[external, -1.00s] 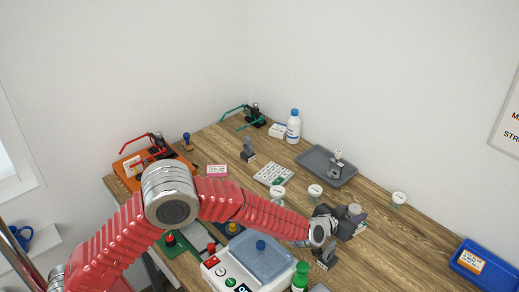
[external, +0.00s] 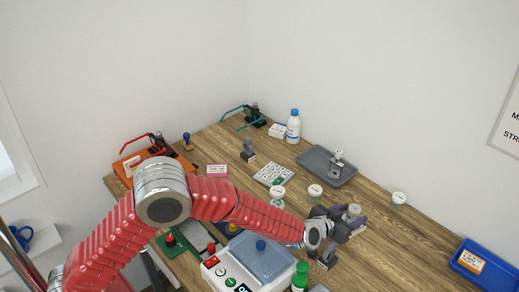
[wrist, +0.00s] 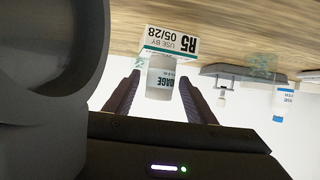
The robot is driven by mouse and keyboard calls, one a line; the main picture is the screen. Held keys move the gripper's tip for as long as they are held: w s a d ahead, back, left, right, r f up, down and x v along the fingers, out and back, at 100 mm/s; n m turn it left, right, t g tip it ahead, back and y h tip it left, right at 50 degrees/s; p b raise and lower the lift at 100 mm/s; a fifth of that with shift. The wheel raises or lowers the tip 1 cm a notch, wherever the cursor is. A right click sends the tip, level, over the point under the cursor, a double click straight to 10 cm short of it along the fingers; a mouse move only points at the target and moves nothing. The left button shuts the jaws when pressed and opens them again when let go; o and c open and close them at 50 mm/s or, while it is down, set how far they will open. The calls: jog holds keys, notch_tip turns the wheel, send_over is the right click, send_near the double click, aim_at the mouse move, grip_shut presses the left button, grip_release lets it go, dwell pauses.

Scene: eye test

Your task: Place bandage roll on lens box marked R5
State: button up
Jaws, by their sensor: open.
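My gripper (wrist: 160,84) is open, with one finger on each side of the roll and gaps between. In the external view my gripper (external: 338,220) is at the right of the table, by the pale roll (external: 353,210); the R5 box cannot be made out there.
White-lidded jars (external: 315,192) stand behind my gripper, with a grey tray (external: 313,158) further back. A white device (external: 225,270) and a green-capped bottle (external: 300,277) stand in front. A blue bin (external: 478,266) is at the right. Bare wood lies right of my gripper.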

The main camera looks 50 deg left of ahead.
aim_at(351, 213)
jog(key=s+r, duration=0.2)
jog(key=shift+s+r, duration=0.1)
jog(key=shift+s, duration=0.25)
jog(key=shift+r, duration=2.95)
jog(key=s+a+r+m+g+h, duration=0.1)
jog(key=s+a+r+h, duration=0.1)
jog(key=s+a+r, duration=0.5)
jog(key=s+a+r+m+g+h, duration=0.15)
jog(key=s+r, duration=0.35)
jog(key=s, duration=0.6)
jog(key=s+a+f+g+y, duration=0.1)
jog(key=s+a+f, duration=0.1)
jog(key=s+a, duration=0.3)
jog(key=s+a+f+n+g+y, duration=0.1)
jog(key=s+a, duration=0.4)
jog(key=s, duration=0.9)
jog(key=s+a+f+n+g+y, duration=0.1)
jog(key=s+a+f+g, duration=0.2)
jog(key=s, duration=0.7)
jog(key=a+f, duration=0.1)
jog(key=a, duration=0.1)
jog(key=shift+a, duration=0.3)
